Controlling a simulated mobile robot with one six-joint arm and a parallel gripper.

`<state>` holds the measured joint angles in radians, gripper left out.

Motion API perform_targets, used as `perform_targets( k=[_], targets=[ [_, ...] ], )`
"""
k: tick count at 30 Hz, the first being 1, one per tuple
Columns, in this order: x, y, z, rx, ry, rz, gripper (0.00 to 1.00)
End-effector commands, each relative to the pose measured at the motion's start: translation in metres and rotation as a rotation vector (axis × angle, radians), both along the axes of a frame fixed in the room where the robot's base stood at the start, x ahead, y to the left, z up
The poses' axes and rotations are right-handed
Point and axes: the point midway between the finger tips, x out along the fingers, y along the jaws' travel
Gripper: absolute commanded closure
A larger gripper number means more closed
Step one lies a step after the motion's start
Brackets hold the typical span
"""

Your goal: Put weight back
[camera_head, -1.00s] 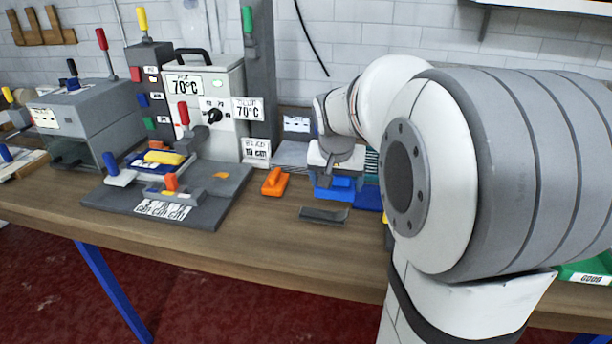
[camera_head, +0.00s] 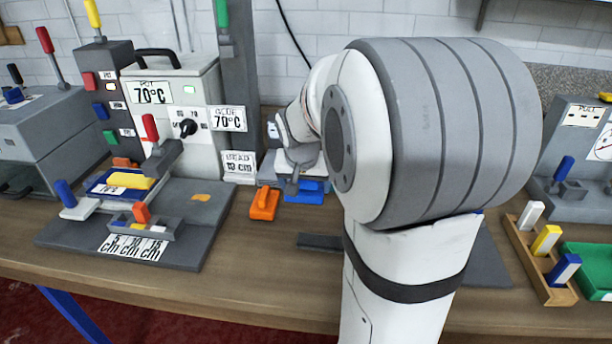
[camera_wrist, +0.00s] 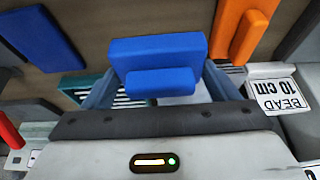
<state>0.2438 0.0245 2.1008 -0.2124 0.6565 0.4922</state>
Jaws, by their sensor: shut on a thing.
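A blue block with a raised grip bar (camera_wrist: 158,52), which looks like the weight, is between my gripper's fingers (camera_wrist: 160,88) in the wrist view. My gripper is shut on it. In the head view the blue block (camera_head: 306,191) shows under my gripper (camera_head: 298,172), just right of an orange block (camera_head: 264,203). My arm covers much of that area. I cannot tell whether the blue block touches the bench. The orange block also shows at the wrist view's upper right (camera_wrist: 240,30), apart from the blue one.
A flat blue piece (camera_wrist: 45,38) lies nearby in the wrist view. The "BEAD 10 cm" sign (camera_wrist: 278,92) stands close by. The glue pot (camera_head: 172,105) and a grey fixture (camera_head: 190,240) are left. A wooden holder (camera_head: 540,262) and green tray (camera_head: 590,265) are right.

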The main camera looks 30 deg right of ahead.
Motion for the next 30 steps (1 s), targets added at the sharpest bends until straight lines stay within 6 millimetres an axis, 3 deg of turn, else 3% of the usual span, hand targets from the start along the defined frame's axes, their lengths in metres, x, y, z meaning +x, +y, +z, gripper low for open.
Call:
perform_targets(
  k=[7,15,26,27,30],
  targets=[
    [0.001,-0.001,-0.015,-0.001,-0.005,-0.001,0.86],
    [0.001,-0.001,-0.045,-0.001,-0.004,-0.001,0.86],
    [0.001,-0.001,-0.048,-0.001,-0.006,-0.001,0.86],
    [0.000,-0.001,-0.050,0.000,-0.002,-0.002,0.17],
    [0.000,-0.001,-0.049,0.000,-0.002,-0.002,0.09]
  ],
)
